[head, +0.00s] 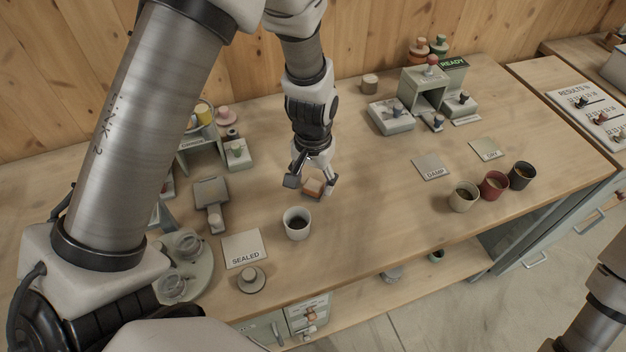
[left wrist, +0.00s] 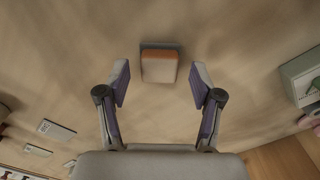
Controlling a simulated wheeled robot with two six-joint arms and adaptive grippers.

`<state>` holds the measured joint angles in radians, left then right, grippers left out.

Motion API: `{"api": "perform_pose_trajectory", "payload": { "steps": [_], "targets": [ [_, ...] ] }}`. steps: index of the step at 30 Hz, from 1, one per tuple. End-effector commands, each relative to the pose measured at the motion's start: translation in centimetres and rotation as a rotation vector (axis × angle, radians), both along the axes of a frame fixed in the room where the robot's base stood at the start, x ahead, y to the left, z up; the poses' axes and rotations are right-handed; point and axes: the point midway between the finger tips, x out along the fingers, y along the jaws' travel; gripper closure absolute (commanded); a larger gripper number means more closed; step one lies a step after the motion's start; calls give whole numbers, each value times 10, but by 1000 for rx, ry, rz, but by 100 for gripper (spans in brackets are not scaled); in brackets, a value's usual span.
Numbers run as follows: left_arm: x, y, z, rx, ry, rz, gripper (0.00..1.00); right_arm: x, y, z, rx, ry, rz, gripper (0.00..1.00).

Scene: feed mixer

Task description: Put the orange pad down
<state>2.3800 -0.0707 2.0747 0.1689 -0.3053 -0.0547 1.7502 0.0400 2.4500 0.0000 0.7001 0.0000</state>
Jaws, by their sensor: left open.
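The orange pad (head: 313,187) is a small block with a pale tan face and an orange side. It is at the middle of the bench, just behind a white cup (head: 296,223). My left gripper (head: 310,184) points down over it with its fingers spread to either side. In the left wrist view the pad (left wrist: 158,67) lies between the open fingertips (left wrist: 159,83), with a gap on both sides. A dark grey edge shows along one side of the pad; I cannot tell what it is. The pad appears to be at the bench surface.
A sealed label plate (head: 244,249) and a round lidded piece (head: 251,279) are at front left. Three cups, one of them red (head: 493,185), stand at right near the damp plate (head: 431,167). A grey-green station (head: 428,90) stands behind. The bench between is clear.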

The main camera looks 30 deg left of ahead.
Motion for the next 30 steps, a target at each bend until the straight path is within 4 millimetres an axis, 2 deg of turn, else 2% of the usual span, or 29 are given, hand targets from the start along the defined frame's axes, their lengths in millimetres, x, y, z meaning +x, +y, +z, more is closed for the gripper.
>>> {"api": "perform_pose_trajectory", "payload": {
  "steps": [9,12,15,30],
  "targets": [
    [1,0,76,0,-7,-1,34,0,0,-6,0,0,0,60],
    [1,0,97,-1,-5,0,34,0,0,-7,0,0,0,60],
    [0,0,110,-1,-2,0,34,0,0,-7,0,0,0,60],
    [0,0,114,0,0,0,34,0,0,-7,0,0,0,60]
  ]
}}
